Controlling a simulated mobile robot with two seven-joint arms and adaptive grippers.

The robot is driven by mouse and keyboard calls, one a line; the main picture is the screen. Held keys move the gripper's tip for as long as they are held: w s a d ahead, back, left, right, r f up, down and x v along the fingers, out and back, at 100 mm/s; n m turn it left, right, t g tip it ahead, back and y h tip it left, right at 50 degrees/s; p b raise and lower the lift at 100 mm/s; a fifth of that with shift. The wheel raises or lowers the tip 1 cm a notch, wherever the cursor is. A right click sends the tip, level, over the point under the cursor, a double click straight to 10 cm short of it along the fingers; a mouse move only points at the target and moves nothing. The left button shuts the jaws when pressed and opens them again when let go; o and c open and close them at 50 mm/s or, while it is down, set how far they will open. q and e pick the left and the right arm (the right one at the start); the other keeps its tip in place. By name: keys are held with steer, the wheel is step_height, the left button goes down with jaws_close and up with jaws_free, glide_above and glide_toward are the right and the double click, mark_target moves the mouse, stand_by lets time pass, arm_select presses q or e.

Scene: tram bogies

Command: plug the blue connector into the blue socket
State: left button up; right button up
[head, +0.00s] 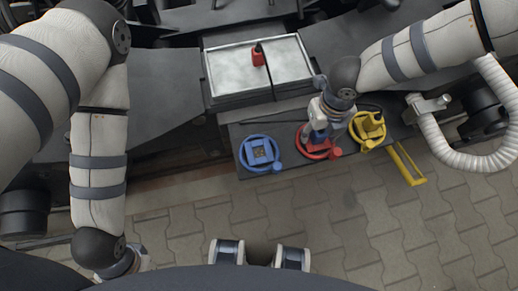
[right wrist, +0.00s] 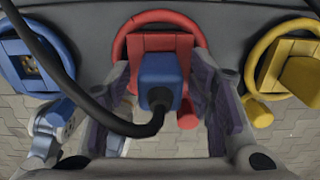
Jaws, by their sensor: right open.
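The blue socket (head: 258,152) is a blue ring with a square block, and no connector sits in it; it also shows at the left of the right wrist view (right wrist: 22,68). The blue connector (right wrist: 160,80), with a black cable, stands at the red socket (right wrist: 133,48). It appears to sit in that socket, but its front end is hidden. My right gripper (right wrist: 160,105) is open, with one finger on each side of the blue connector. In the head view the right gripper (head: 322,125) is over the red socket. My left gripper (head: 125,264) is low at the left, mostly hidden by its arm.
A yellow connector (head: 371,124) is at the yellow socket, right of the red one. A red connector (head: 258,57) lies on a grey-topped box (head: 228,73) behind. A yellow bar (head: 406,165) and a white corrugated hose (head: 435,140) are at the right.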

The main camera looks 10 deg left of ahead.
arm_select(q)
steer(key=shift+w+r, duration=0.1)
stand_by(0.3)
arm_select(e)
jaws_close()
steer(key=shift+r, duration=0.1)
steer(key=shift+r+p, duration=1.6)
steer(key=shift+r, duration=1.35)
arm_select(q)
steer(key=shift+t, duration=0.5)
steer(key=w+r, duration=0.2)
steer(key=r, duration=0.1)
steer(key=shift+w, duration=0.3)
steer(key=shift+s+a, duration=0.1)
arm_select(e)
steer(key=shift+a, duration=0.1)
